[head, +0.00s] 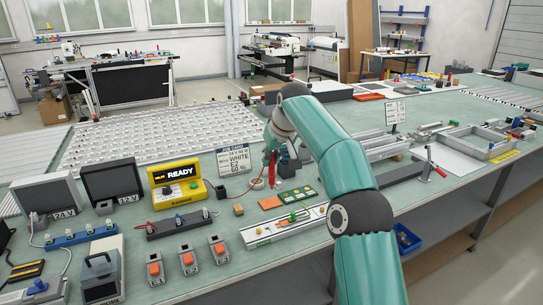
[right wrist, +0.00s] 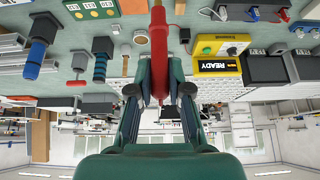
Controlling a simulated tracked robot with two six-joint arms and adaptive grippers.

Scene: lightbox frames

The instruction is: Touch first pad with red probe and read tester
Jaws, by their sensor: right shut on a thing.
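My right gripper (head: 274,155) is shut on the red probe (head: 272,170), which points down over the bench. The probe also shows in the right wrist view (right wrist: 158,50), between the fingers of the gripper (right wrist: 158,88). Which pad counts as first I cannot tell. The probe tip looks apart from the board. The yellow tester (head: 178,184) stands left of the probe, its screen reading READY. My left gripper is not in view.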

